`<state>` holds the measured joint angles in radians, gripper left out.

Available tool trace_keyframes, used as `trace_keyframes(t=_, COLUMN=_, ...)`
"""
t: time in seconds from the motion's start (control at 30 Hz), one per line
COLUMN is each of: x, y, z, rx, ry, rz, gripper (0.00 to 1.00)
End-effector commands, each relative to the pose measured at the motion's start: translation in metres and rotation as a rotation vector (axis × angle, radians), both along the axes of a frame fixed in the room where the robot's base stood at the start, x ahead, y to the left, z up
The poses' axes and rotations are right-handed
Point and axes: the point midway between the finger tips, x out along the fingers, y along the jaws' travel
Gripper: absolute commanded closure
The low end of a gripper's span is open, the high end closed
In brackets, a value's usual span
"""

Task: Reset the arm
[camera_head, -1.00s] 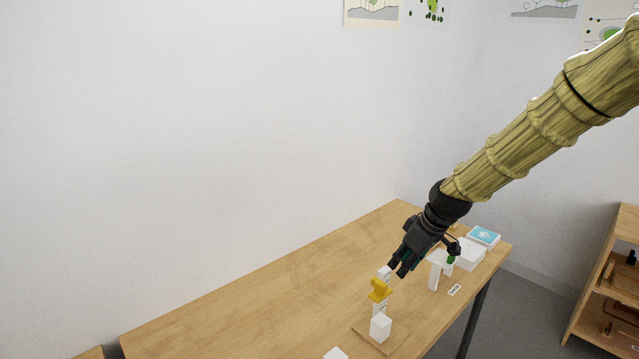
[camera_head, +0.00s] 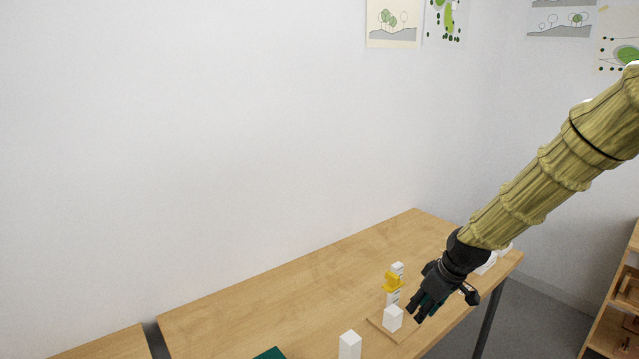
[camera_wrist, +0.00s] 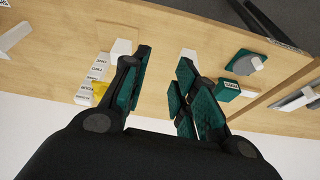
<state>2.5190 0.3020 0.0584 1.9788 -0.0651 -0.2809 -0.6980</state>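My gripper (camera_head: 420,308) is open, with a gap between its dark, teal-padded fingers. In the head view it appears just right of a white cube (camera_head: 393,318) on a thin wooden board (camera_head: 381,329). Whether it touches anything there cannot be told. In the wrist view the open gripper (camera_wrist: 163,72) shows nothing held between its fingers. A white block (camera_wrist: 189,54) shows beyond the right-hand finger pads. A yellow piece (camera_head: 394,283) stands among white blocks behind the cube; it also shows, partly covered, in the wrist view (camera_wrist: 99,90).
The wooden table (camera_head: 290,290) is clear at its back and left. A tall white block (camera_head: 349,343) and a green item (camera_head: 269,354) are near the front. The wrist view shows a labelled green block (camera_wrist: 227,90). White items at the table's right are partly hidden by my arm. Shelves (camera_head: 617,310) stand right.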

Motion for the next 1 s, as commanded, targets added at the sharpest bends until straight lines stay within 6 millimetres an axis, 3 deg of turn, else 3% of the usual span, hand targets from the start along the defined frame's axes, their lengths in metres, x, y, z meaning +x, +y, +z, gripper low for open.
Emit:
trace_keyframes(t=0.27, x=-0.033, y=0.009, z=-0.073, rx=-0.006, ry=0.056, rz=-0.079, gripper=0.71)
trace_keyframes(t=0.37, x=-0.057, y=0.014, z=-0.112, rx=-0.012, ry=0.087, rz=-0.125, gripper=0.71)
trace_keyframes(t=0.5, x=-0.098, y=0.019, z=-0.169, rx=-0.023, ry=0.133, rz=-0.201, gripper=0.71)
trace_keyframes(t=0.7, x=-0.167, y=0.024, z=-0.239, rx=-0.040, ry=0.192, rz=-0.302, gripper=0.71)
trace_keyframes(t=1.0, x=-0.282, y=0.028, z=-0.315, rx=-0.073, ry=0.270, rz=-0.448, gripper=0.71)
